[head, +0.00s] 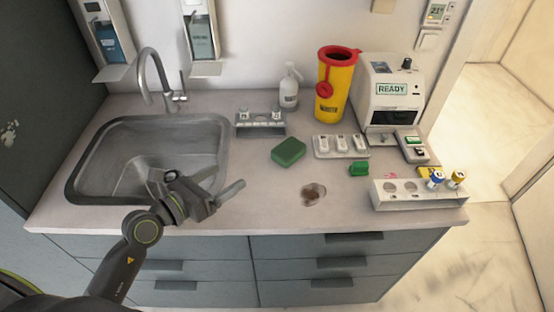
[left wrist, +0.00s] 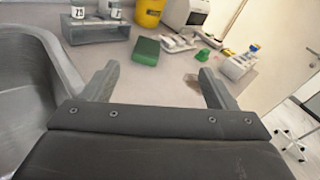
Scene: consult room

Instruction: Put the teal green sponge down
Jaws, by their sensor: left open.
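The teal green sponge (head: 288,152) lies flat on the counter to the right of the sink, in front of a small vial rack. It also shows in the left wrist view (left wrist: 146,50), ahead of the fingers and not touching them. My left gripper (head: 226,182) is open and empty, over the sink's right front edge, to the left of and nearer than the sponge. Its two spread fingers show in the left wrist view (left wrist: 158,82). My right gripper is in neither view.
The sink (head: 75,180) is at the left. A brown stain (head: 313,194) marks the counter.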

